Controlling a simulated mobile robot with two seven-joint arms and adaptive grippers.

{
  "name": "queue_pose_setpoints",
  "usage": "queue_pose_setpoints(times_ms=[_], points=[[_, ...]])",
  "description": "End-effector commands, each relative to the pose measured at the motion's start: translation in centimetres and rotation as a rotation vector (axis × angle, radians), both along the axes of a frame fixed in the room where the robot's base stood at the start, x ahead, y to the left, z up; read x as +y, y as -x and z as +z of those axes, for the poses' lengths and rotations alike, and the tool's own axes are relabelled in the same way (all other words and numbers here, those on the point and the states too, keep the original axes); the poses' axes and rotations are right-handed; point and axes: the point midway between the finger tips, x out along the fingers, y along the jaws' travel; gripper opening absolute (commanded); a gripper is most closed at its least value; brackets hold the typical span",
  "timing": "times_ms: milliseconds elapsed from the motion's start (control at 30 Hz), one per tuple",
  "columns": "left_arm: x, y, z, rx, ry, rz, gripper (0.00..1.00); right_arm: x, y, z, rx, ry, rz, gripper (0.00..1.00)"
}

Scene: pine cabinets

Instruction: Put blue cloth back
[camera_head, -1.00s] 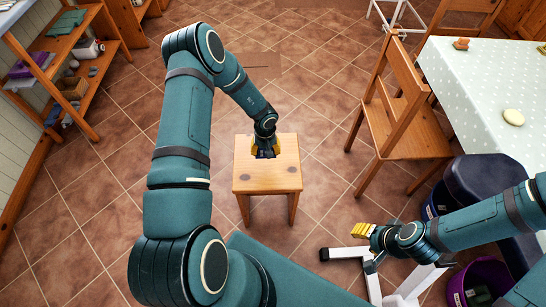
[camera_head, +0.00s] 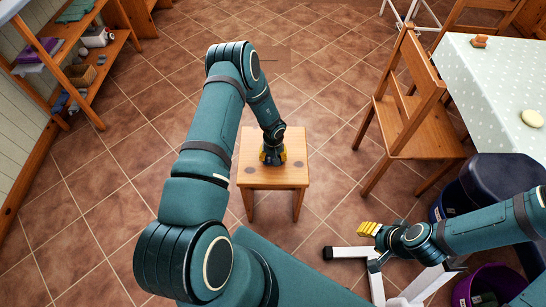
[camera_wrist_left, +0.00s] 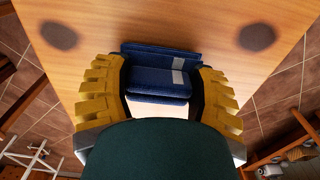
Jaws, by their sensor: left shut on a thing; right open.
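The blue cloth (camera_wrist_left: 160,58) is a folded dark blue stack with a pale grey stripe. In the left wrist view it sits between the yellow fingers of my left gripper (camera_wrist_left: 160,95), against the wooden stool top (camera_wrist_left: 205,25). My left gripper is shut on it. In the head view the left gripper (camera_head: 273,155) points down over the stool (camera_head: 255,177), and the cloth is hidden there. I cannot tell whether the cloth touches the stool top. My right gripper (camera_head: 369,229) is open at the lower right, away from the stool.
A wooden shelf unit (camera_head: 85,102) with folded cloths and small items stands at upper left. A wooden chair (camera_head: 425,128) and a table with a dotted cloth (camera_head: 490,90) are at right. Dark (camera_head: 505,185) and purple (camera_head: 462,292) bins stand at lower right. Tiled floor around the stool is clear.

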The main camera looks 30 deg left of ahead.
Motion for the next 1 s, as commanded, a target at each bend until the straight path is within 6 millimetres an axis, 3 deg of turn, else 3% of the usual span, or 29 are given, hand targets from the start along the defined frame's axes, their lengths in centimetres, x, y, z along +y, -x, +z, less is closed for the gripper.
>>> queue_pose_setpoints(times_ms=[233,267,333,367,733,867,1000], points=[[0.0,0.0,-0.2,0.001,0.001,0.001,0.17,0.0,0.0,0.1,0.0,0.0,0.0,0.47],[0.0,0.0,-0.2,0.001,0.001,0.001,0.67,0.0,0.0,0.1,0.0,0.0,0.0,0.47],[0.0,0.0,-0.2,0.0,0.0,0.001,0.91,0.0,0.0,0.1,0.0,0.0,0.0,0.47],[0.0,0.0,-0.2,0.0,0.0,0.0,0.95,0.0,0.0,0.1,0.0,0.0,0.0,0.47],[0.0,0.0,0.1,-0.001,-0.001,0.0,0.95,0.0,0.0,0.1,0.0,0.0,0.0,0.47],[0.0,0.0,1.8,-0.002,0.001,0.002,0.95,0.0,0.1,0.6,0.002,0.0,0.001,0.47],[0.1,0.0,4.7,-0.003,0.001,0.002,0.95,0.0,0.3,1.5,0.006,-0.001,0.001,0.47]])
